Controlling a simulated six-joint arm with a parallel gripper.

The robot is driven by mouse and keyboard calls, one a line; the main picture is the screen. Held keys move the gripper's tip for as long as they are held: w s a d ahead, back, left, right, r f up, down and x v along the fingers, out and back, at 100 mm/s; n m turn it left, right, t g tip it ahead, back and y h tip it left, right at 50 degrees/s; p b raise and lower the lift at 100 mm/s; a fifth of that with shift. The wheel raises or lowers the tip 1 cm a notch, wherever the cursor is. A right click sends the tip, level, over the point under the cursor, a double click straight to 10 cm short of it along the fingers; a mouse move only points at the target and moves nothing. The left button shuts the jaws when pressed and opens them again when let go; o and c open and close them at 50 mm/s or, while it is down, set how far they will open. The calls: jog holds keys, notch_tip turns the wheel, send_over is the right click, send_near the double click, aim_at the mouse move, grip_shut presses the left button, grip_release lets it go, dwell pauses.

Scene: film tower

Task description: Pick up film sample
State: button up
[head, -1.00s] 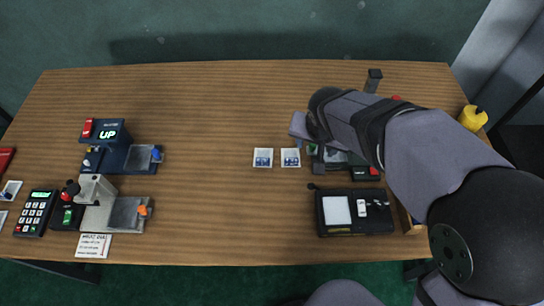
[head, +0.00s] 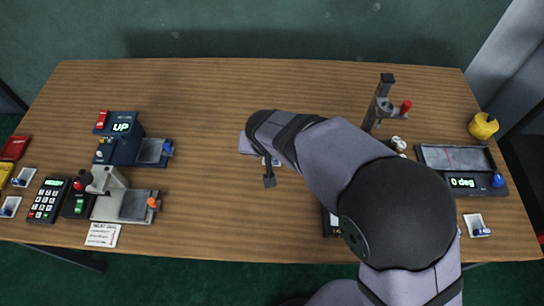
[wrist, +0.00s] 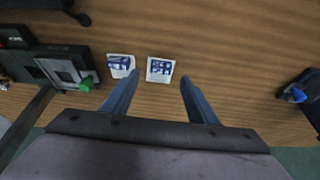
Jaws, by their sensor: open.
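Two small white trays with blue-and-white film samples lie side by side on the table. In the wrist view one film sample (wrist: 160,68) is between and just beyond my fingertips, and the other film sample (wrist: 120,65) is just left of the left finger. My gripper (wrist: 159,77) is open and empty, pointing down, with its blue fingers apart. I cannot tell its exact height above the table.
A device with a green knob (wrist: 86,85) stands left of the samples in the wrist view. A device with a blue knob (wrist: 298,95) is at the right. In the head view, a post stand (head: 382,103) and a tilt display (head: 463,183) stand at the right. The middle-left table is clear.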

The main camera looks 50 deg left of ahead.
jog(key=shift+p+x, duration=0.8)
jog(key=shift+x, duration=1.8)
jog(key=shift+s, duration=0.1)
jog(key=c, duration=1.1)
